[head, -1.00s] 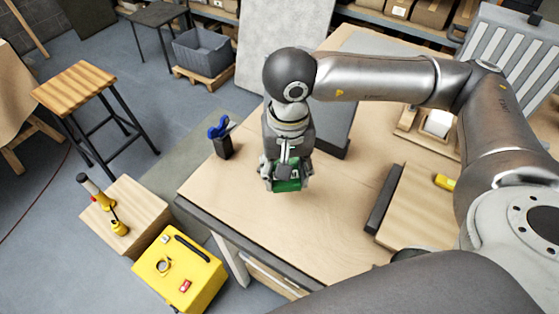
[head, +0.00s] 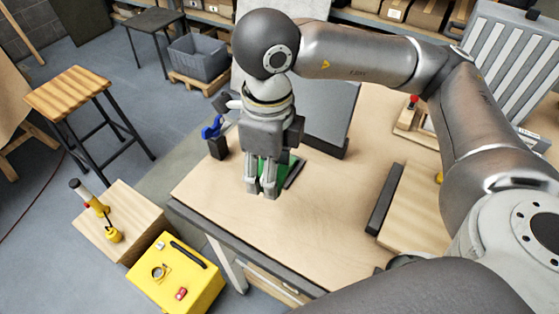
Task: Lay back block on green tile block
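A green tile block (head: 291,161) lies on the wooden table behind and to the right of my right gripper, which partly hides it. A dark narrow block (head: 295,173) shows at the green block's right side; whether it rests on it or beside it I cannot tell. My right gripper (head: 262,192) points down low over the table. Its two fingers are apart with nothing visible between them. No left gripper shows.
A black cup with blue-handled tools (head: 217,145) stands at the table's left edge. A grey panel (head: 328,112) stands behind the gripper. A dark bar (head: 384,199) edges a wooden board (head: 415,215) on the right. The table front (head: 290,235) is clear.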

